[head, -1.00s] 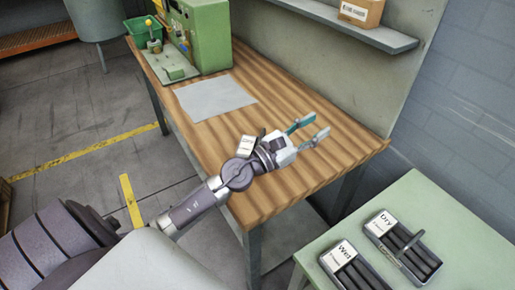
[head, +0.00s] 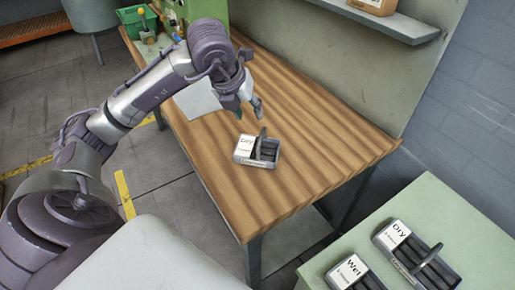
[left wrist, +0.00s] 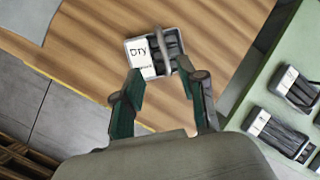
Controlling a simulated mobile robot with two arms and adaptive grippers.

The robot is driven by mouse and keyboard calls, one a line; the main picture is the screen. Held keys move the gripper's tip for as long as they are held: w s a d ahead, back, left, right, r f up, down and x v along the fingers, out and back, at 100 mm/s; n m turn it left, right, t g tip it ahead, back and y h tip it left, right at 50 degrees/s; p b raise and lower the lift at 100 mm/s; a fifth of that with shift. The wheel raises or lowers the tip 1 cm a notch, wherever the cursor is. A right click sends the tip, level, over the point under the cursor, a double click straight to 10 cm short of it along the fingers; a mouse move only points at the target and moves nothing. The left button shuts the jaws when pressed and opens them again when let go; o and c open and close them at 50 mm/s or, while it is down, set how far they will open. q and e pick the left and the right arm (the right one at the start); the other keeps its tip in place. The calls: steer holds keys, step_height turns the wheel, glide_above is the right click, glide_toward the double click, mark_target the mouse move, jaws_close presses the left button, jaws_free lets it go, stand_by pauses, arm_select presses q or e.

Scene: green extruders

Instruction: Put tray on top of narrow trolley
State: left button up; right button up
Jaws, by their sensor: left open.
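A small grey tray (head: 243,158) with a white "Dry" label, dark bars and an upright handle sits on the wooden table (head: 310,180). My left gripper (head: 244,108) is open above and behind it in the head view, apart from it. In the left wrist view the tray (left wrist: 146,70) lies just beyond the two open fingers (left wrist: 160,95), with nothing between them. The green-topped trolley (head: 345,236) stands at the lower right and carries a "Dry" tray (head: 415,262) and a "Wet" tray (head: 354,276). My right gripper is not in view.
A green machine (head: 212,12) and a green bin (head: 135,20) stand at the table's far left end. A grey sheet (head: 196,100) lies on the table. A shelf (head: 375,28) with a cardboard box (head: 372,4) is above. The table's near right part is clear.

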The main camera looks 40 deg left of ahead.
mark_target(261, 135)
arm_select(q)
steer(key=x, duration=0.8)
steer(key=shift+s+d+p, duration=0.1)
steer(key=shift+d+p, duration=0.1)
steer(key=shift+p, duration=0.15)
steer(key=x, duration=0.1)
steer(key=p+x, duration=0.1)
steer(key=x, duration=0.2)
steer(key=shift+s+d+f, duration=0.1)
steer(key=shift+s+d, duration=0.05)
steer(key=shift+d, duration=0.1)
steer(key=shift+w+f, duration=0.25)
steer(key=shift+f, duration=0.2)
jaws_close()
